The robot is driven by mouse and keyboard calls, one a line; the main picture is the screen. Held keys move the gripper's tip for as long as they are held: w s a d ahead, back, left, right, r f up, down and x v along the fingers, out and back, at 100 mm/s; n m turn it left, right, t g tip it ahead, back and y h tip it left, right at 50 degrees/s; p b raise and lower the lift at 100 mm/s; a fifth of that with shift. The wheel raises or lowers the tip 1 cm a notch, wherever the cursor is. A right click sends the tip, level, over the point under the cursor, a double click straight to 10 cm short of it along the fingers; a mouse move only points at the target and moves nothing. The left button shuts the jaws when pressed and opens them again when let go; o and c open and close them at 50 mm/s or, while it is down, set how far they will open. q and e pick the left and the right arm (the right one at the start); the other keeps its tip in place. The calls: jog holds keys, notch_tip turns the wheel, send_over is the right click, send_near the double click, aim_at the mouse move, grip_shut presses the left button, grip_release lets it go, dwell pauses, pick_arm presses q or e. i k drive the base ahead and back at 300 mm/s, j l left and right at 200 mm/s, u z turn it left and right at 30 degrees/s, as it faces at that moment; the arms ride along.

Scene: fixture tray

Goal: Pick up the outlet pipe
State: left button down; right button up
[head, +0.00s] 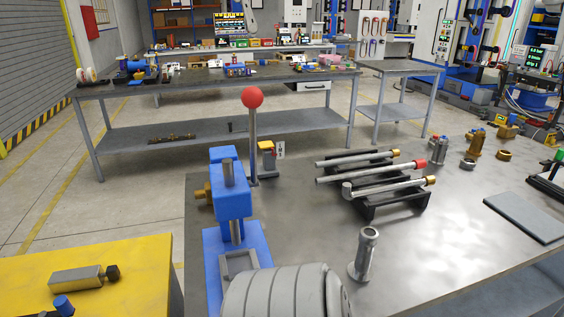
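Three metal pipes lie side by side on a black rack (374,210) on the metal worktable. The back pipe (350,158) has a brass end on its right. The middle pipe (365,172) has a red end on its right. The front pipe (390,187) has a bend at its left end and a brass end on its right. I cannot tell which of them is the outlet pipe. Neither of my grippers is in view.
A blue press-like fixture (231,205) and a red-knobbed upright lever (252,98) stand left of the rack. A short steel cylinder (366,255) stands in front. A flat grey plate (525,217) and small brass fittings (475,145) lie right. Bare tabletop lies between.

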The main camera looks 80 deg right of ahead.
aim_at(361, 271)
jog(key=l+z, duration=0.2)
jog(key=z, duration=3.05)
